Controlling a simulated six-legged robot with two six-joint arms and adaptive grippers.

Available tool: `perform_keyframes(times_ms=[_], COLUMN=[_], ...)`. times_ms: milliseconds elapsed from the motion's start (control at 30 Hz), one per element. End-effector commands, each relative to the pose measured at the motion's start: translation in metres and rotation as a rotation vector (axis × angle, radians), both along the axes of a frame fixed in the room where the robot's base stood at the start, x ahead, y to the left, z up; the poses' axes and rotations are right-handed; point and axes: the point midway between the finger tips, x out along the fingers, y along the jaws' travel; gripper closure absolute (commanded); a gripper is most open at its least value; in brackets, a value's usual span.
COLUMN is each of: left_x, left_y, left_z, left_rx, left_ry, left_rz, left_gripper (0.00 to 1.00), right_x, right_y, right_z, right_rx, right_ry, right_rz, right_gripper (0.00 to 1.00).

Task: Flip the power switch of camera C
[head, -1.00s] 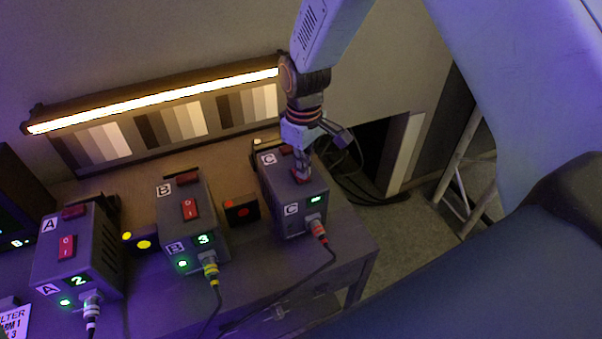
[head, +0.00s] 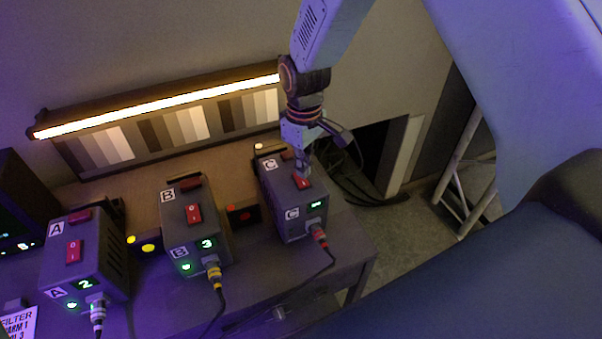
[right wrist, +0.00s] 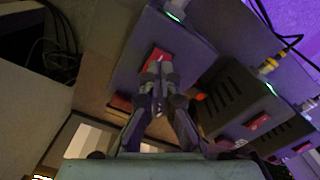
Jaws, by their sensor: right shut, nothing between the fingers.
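Camera C (head: 281,205) is a grey box at the right end of the bench, with "C" labels, a lit green display and a red-ringed plug on its front. Its red power switch (head: 303,182) is on the top face. My right gripper (head: 304,172) comes down from above with its fingertips at the back edge of this switch; contact cannot be told. In the right wrist view the shut, empty fingers (right wrist: 160,75) lie over part of the red switch (right wrist: 153,62). My left gripper is not in view.
Camera B (head: 192,228) and camera A (head: 82,262) stand to the left, each with a red switch. A lit bar (head: 160,105) and grey charts are behind. Dark cables (head: 365,185) hang right of camera C. A small box with a red button (head: 243,213) sits between B and C.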

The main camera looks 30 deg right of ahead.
Motion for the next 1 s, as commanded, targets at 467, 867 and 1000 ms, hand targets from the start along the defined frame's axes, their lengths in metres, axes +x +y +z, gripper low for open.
perform_keyframes(times_ms=[467, 867, 1000], left_x=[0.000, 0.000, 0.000], left_y=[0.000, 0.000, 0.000], left_z=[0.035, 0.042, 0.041], left_rx=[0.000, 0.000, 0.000], left_ry=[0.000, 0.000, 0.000], left_rz=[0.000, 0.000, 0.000], left_gripper=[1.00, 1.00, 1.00], right_x=[0.000, 0.000, 0.000], right_y=[0.000, 0.000, 0.000], right_z=[0.037, 0.044, 0.043], right_rx=[0.000, 0.000, 0.000], right_ry=[0.000, 0.000, 0.000], right_rz=[0.000, 0.000, 0.000], right_gripper=[1.00, 1.00, 1.00])
